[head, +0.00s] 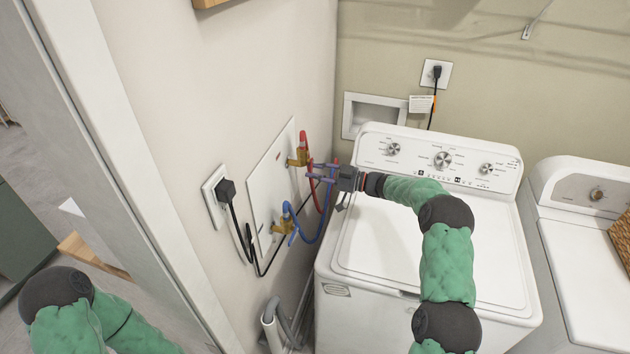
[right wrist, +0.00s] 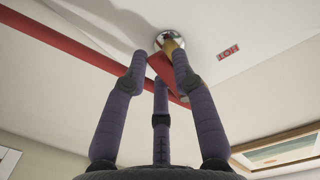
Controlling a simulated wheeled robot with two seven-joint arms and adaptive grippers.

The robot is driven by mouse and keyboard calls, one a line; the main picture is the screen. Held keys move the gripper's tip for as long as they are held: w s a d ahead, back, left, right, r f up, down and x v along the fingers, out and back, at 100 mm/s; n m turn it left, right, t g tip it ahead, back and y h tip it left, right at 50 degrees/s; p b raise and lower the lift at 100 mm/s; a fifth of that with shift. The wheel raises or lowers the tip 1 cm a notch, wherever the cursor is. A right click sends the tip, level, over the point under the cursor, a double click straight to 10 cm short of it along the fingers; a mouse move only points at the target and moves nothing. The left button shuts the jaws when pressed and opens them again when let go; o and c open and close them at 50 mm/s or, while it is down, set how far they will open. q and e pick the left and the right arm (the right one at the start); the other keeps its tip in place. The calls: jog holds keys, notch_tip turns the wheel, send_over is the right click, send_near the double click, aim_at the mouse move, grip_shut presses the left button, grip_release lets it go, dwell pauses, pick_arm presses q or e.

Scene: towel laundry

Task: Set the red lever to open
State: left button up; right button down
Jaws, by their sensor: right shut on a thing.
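My right gripper (head: 313,168) has come in from the right to the upper brass valve (head: 297,158) on the wall plate. Its purple fingers are closed around the red lever, which shows between the fingertips in the right wrist view. In the head view the fingers largely hide the lever, so its exact angle is hard to tell. My left arm shows at the lower left; its gripper is out of the picture.
A red hose (head: 316,194) hangs close to the fingers. Below it are a second brass valve (head: 282,226) and a blue hose (head: 325,215). A black plug and cord (head: 228,190) sit left of the wall plate (head: 266,190). The white washer (head: 430,245) stands under my right arm.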

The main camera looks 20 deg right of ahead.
jog(key=shift+w+d+n+b, duration=0.2)
jog(key=shift+n+b, duration=0.25)
jog(key=shift+n, duration=0.35)
jog(key=shift+w+r, duration=0.1)
jog(key=c, duration=1.3)
grip_release()
jog(key=shift+o, duration=0.2)
jog(key=v, duration=1.2)
